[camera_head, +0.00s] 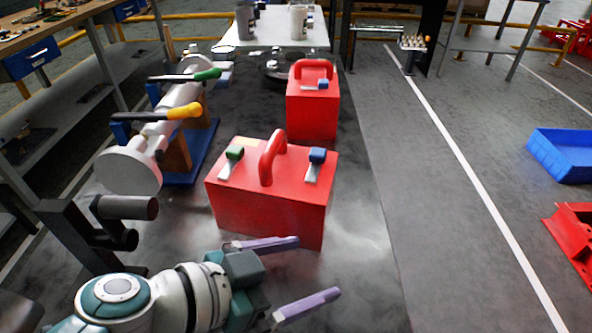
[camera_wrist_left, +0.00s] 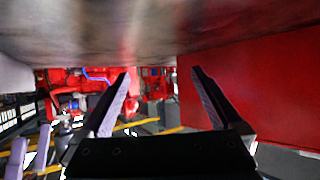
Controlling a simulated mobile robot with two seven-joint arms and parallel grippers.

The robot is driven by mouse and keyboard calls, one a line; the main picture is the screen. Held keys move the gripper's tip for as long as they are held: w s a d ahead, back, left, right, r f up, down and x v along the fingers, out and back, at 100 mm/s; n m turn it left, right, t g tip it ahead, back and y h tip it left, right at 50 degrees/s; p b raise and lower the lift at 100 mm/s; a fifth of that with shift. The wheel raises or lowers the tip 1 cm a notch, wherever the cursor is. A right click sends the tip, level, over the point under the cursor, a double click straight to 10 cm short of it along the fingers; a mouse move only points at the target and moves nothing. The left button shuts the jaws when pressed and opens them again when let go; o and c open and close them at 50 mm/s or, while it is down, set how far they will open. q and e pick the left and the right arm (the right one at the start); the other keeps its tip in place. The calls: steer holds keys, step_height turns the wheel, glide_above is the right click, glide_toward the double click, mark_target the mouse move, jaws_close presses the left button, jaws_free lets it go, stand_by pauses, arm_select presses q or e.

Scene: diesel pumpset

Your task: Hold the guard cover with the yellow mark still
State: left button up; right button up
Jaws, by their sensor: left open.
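The near red guard cover (camera_head: 265,205) stands on the dark table in the middle of the head view. It has a red arched handle (camera_head: 268,160) on top and a small yellow patch (camera_head: 247,142) at its back edge. In the left wrist view the red cover wall (camera_wrist_left: 275,85) fills the right side, beside one finger.
A second red cover (camera_head: 312,108) with a handle stands behind. A pale pipe with a yellow-handled lever (camera_head: 184,111) and a green-handled lever (camera_head: 208,74) lies to the left. Bare table (camera_head: 355,225) is free right of the near cover. A blue crate (camera_head: 565,155) is far right.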

arm_select(q)
jaws_close()
stand_by(0.8)
jaws_free()
stand_by(0.9)
